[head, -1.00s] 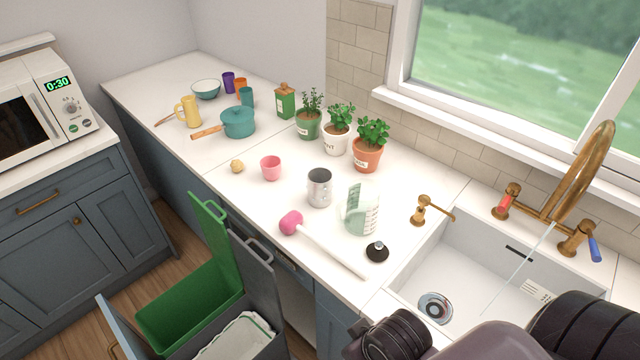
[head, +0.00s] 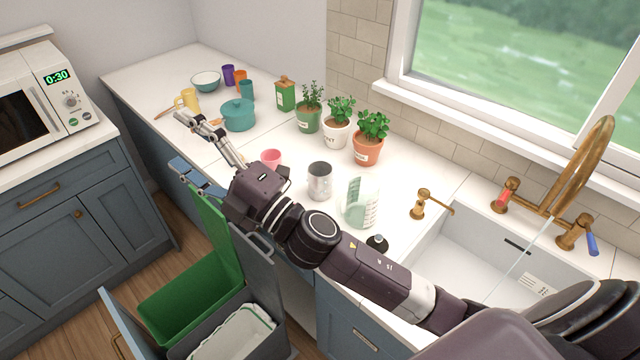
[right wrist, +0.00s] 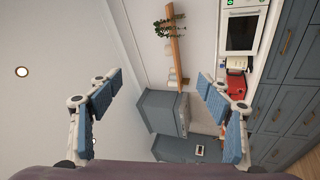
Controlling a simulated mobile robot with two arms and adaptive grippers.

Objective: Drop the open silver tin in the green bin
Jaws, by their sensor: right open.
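The silver tin (head: 319,182) stands upright on the white counter, between a pink cup and a clear measuring jug. The green bin (head: 190,300) is in a pulled-out unit below the counter front, its green lid (head: 213,238) raised. My right gripper (head: 176,140) is open and empty over the counter's left front edge, left of the tin and apart from it. Its two spread fingers also show in the right wrist view (right wrist: 160,80), with nothing between them. My left gripper is not in view.
A grey bin with a white liner (head: 235,335) adjoins the green one. Near the tin are the pink cup (head: 271,158), the jug (head: 361,203) and potted plants (head: 368,140). The sink (head: 470,260) is at right. My right arm crosses the front counter.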

